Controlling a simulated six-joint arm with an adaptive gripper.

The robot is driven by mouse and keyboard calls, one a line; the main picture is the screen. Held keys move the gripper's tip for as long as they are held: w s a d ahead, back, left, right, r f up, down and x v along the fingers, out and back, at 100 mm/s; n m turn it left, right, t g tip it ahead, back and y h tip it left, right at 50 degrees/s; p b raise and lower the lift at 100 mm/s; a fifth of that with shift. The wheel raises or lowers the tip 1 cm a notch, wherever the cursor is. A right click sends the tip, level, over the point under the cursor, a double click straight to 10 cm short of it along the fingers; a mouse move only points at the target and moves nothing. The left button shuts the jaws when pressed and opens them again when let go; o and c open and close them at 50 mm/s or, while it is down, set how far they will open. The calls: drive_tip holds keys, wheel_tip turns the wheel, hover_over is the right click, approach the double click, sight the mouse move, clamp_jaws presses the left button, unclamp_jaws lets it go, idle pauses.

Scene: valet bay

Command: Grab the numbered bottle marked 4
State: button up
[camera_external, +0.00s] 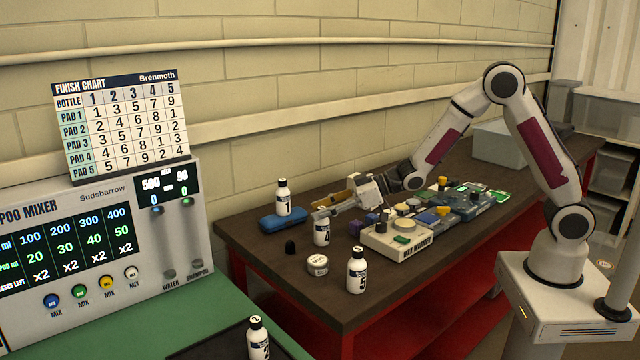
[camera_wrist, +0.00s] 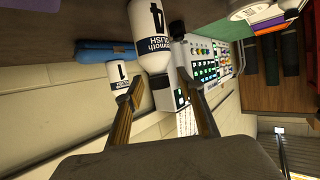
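The white bottle marked 4 (camera_external: 321,234) stands upright on the dark bench, its black number partly visible below my gripper. My gripper (camera_external: 316,215) is level with its top, and a finger hides its cap. In the wrist view, which is turned upside down, a large white bottle with a dark label (camera_wrist: 152,45) reaches between the spread fingertips (camera_wrist: 156,62). My gripper looks open around its upper part; I cannot tell whether the fingers touch it.
The blue case (camera_external: 284,224) lies left of my gripper. A cluttered pale unit (camera_external: 398,244) lies to the right. Bottle 2 (camera_external: 258,340) stands near the mixer (camera_external: 110,262).

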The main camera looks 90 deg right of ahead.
idle(0.5)
clamp_jaws()
drive_tip(key=shift+r, duration=0.2)
drive_tip(key=shift+r, duration=4.85)
